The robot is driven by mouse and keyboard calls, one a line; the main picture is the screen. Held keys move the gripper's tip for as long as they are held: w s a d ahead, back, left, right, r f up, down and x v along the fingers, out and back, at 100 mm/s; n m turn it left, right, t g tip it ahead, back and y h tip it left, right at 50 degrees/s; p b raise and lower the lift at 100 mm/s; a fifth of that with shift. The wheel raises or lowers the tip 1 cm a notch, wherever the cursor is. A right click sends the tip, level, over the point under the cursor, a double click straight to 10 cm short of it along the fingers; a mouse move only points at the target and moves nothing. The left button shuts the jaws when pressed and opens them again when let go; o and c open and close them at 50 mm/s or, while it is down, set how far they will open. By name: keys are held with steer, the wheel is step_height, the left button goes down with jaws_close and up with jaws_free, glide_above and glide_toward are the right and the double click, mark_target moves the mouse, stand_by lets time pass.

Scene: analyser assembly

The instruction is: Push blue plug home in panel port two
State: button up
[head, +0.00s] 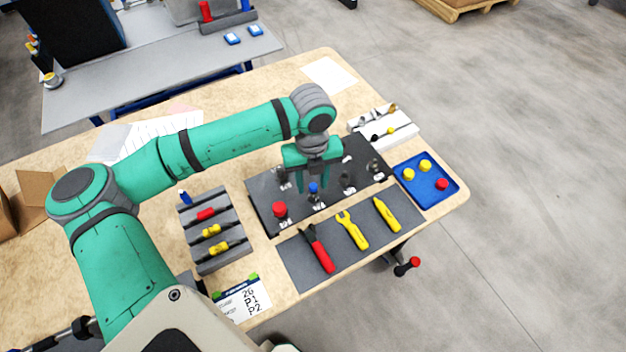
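The dark panel (263,187) lies on the wooden bench under my gripper. The blue plug (313,188) stands upright at the panel's middle port, beside a small white label, and shows just below my gripper (313,179). My gripper points down over it. The fingers are small and dark against the panel, so I cannot tell whether they touch the plug or how deep the plug sits. A red plug (279,209) stands in the panel's near left port. The label numbers are too small to read.
A grey rack (211,265) with red and yellow-handled tools stands to the left. A dark mat (296,252) with pliers, a wrench and another tool lies in front. A blue tray (436,196) and a white holder (402,138) are to the right. The bench behind my arm holds papers.

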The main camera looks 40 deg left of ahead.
step_height(320, 180, up, 11)
stand_by(0.6)
